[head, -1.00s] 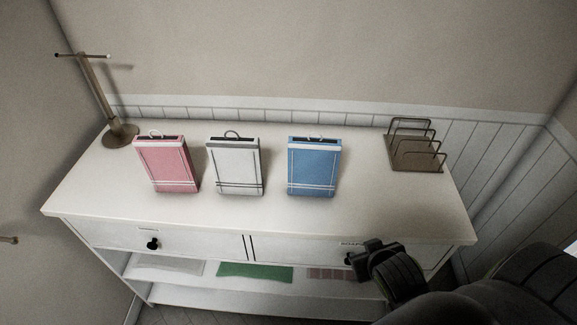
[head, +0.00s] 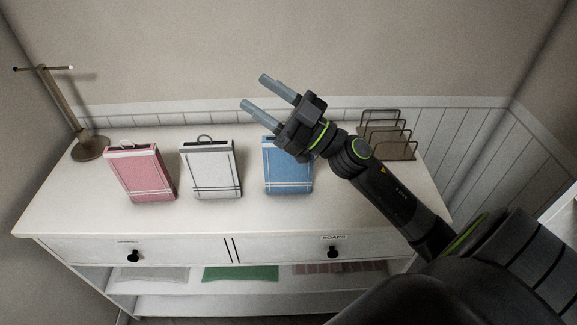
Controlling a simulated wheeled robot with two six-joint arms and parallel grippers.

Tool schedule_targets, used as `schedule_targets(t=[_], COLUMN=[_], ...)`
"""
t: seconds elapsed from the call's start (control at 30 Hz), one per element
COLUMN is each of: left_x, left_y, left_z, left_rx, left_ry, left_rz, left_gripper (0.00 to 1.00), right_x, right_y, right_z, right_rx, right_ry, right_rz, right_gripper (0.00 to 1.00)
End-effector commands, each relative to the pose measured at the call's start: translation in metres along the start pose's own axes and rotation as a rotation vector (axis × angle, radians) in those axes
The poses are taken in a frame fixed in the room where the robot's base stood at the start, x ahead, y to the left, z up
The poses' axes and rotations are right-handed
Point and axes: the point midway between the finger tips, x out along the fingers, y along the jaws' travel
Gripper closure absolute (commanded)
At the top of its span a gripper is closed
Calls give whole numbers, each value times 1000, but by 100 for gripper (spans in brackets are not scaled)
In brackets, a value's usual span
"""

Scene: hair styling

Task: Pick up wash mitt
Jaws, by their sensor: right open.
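Three upright mitt-like items with loops on top stand in a row on the white cabinet top (head: 100,219). They are a pink one (head: 140,174), a white one (head: 211,170) and a blue one (head: 287,172). I cannot tell which is the wash mitt. My right gripper (head: 255,94) is open and empty, raised above the cabinet. Its fingers point up and left, and in the picture its body covers the upper right part of the blue item. My left gripper is not in view.
A brown metal stand (head: 90,148) is at the back left. Two drawers with black knobs are below, one labelled SOAPS (head: 334,238). A green folded cloth (head: 240,273) lies on the shelf underneath.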

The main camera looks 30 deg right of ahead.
Motion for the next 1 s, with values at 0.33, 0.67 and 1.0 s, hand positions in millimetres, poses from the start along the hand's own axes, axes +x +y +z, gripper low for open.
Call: schedule_targets(t=[0.33, 0.67, 1.0], left_x=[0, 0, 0], left_y=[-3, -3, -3], left_z=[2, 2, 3], left_rx=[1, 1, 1], left_ry=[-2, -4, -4], left_rz=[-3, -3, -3], left_gripper=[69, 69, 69], right_x=[15, -29, -77], right_y=[-40, 12, 92], right_z=[6, 32, 10], right_rx=[2, 12, 60], right_ry=[-255, -951, -1539], right_rz=[-645, -854, -633], right_gripper=[49, 49, 49])
